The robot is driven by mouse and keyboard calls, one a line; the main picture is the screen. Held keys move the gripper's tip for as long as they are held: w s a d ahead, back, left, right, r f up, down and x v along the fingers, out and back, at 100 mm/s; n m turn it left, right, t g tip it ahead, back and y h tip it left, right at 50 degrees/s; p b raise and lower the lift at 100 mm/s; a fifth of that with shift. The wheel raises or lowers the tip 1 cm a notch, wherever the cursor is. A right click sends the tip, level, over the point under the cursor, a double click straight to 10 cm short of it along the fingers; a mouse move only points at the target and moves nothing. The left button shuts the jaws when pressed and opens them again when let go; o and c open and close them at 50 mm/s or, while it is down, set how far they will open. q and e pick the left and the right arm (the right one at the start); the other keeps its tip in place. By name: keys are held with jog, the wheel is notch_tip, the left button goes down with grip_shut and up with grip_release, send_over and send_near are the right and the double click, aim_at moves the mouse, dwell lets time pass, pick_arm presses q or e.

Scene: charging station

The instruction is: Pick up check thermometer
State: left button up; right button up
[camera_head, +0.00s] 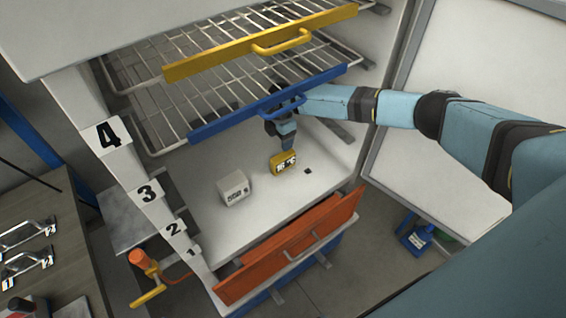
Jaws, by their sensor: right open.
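A small yellow thermometer (276,169) with a black-on-white reading stands on the white cabinet floor. The reading looks like 16 °C but is small. A white block (237,196) with dark digits on its face stands to its left. My right gripper (284,145) points down just above the yellow thermometer, below the blue-fronted rack. It is open; its fingertips are small and partly hidden, so I cannot tell whether they touch the thermometer. My left gripper is out of view.
Wire racks with a yellow front (215,62) and a blue front (215,124) hang above. An orange drawer (290,250) sits below at the front. The open white door (480,65) is at right. A small dark square (308,171) lies right of the thermometer.

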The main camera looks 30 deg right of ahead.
aim_at(283, 155)
jog(key=f+b, duration=0.5)
jog(key=d+f+b, duration=0.1)
jog(key=f+b, duration=0.1)
jog(key=shift+w+d+f, duration=0.1)
jog(key=shift+w+f, duration=0.25)
jog(key=shift+w, duration=0.05)
jog(key=shift+f+b, duration=0.6)
jog(key=shift+b, duration=0.05)
jog(key=f+b, duration=0.1)
jog(key=f, duration=0.1)
jog(key=f+b, duration=0.1)
jog(key=b, duration=0.1)
jog(key=shift+s+f, duration=0.2)
jog(key=shift+f, duration=0.15)
jog(key=shift+f+b, duration=0.3)
jog(key=shift+b, duration=0.05)
jog(key=shift+r, duration=0.1)
jog(key=shift+c, duration=0.2)
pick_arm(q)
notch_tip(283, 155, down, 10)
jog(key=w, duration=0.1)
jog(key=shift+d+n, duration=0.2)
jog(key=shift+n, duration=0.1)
pick_arm(e)
jog(key=c, duration=1)
